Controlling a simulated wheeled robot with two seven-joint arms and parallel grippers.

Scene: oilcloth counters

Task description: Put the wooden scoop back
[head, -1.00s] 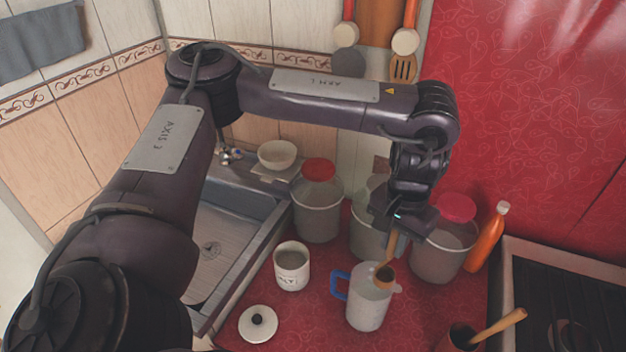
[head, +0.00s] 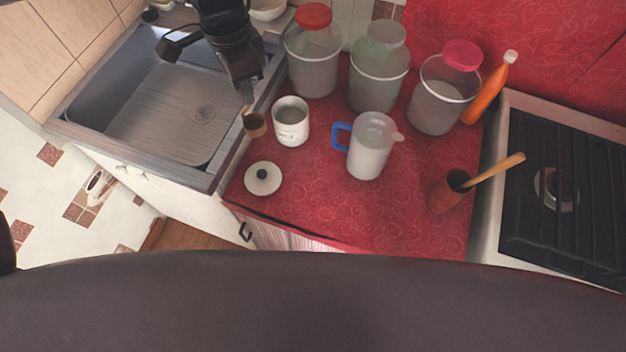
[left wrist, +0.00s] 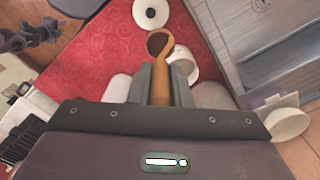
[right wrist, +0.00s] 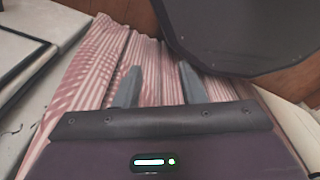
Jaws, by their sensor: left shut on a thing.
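My left gripper (head: 245,92) is shut on the handle of the wooden scoop (head: 255,125). The scoop hangs bowl-down, just left of the open white canister (head: 291,128) in the head view, near the sink-side edge of the counter. In the left wrist view the scoop (left wrist: 160,45) sticks out from between the fingers (left wrist: 160,82), with the canister (left wrist: 184,68) partly behind it. The canister's white lid (head: 263,182) with a dark knob lies on the counter in front of it. My right gripper (right wrist: 157,80) is open and empty, near a striped pink cloth.
A jug (head: 370,155) with a blue handle stands right of the canister. Several large lidded jars (head: 312,75) stand along the back. The sink (head: 165,110) is left, the stove (head: 555,195) right.

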